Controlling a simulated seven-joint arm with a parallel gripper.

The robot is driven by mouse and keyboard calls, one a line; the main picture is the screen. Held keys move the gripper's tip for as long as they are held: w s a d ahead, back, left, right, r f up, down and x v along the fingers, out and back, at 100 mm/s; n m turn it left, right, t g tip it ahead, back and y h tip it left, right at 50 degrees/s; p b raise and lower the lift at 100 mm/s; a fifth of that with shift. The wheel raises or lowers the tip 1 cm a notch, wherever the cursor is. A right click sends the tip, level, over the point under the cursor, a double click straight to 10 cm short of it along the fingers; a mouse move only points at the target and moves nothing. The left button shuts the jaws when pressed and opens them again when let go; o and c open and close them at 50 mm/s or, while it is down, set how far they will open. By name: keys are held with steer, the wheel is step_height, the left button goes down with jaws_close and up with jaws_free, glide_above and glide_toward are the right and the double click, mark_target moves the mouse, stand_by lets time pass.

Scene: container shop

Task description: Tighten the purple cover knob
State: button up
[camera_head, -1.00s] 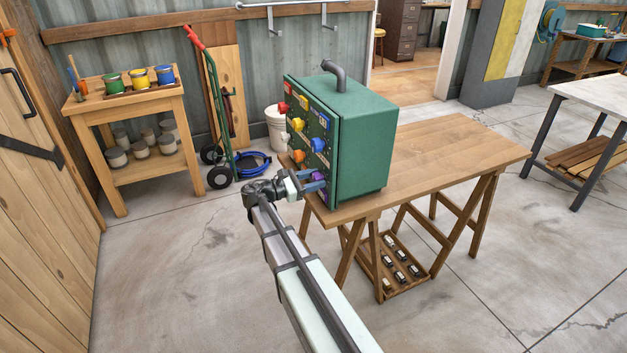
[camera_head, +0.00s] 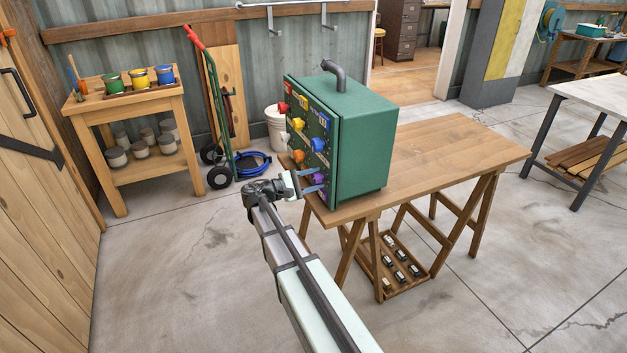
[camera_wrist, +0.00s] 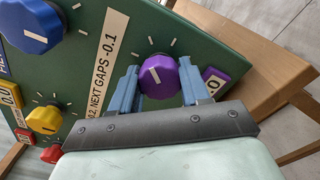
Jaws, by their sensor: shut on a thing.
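The purple cover knob (camera_wrist: 160,76) is on the front panel of the green box (camera_head: 362,150), low and near its right edge. It also shows small and partly hidden in the head view (camera_head: 319,179). My gripper (camera_wrist: 158,84) has its two blue fingers on opposite sides of the purple knob, shut on it. In the head view my gripper (camera_head: 314,181) reaches the panel from the left. A short pale line marks the knob's face, and white ticks ring it on the panel. A purple tag (camera_wrist: 214,82) sits beside it.
A blue knob (camera_wrist: 33,24), a yellow knob (camera_wrist: 44,119) and a red knob (camera_wrist: 51,154) stick out from the same panel. A white label strip (camera_wrist: 104,80) lies between them and the purple knob. The box stands on a wooden table (camera_head: 455,150); its right half is clear.

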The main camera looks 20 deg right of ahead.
steer(key=shift+m, duration=0.3)
stand_by(0.4)
steer(key=o, duration=1)
steer(key=shift+o, duration=0.2)
steer(key=a, duration=1.4)
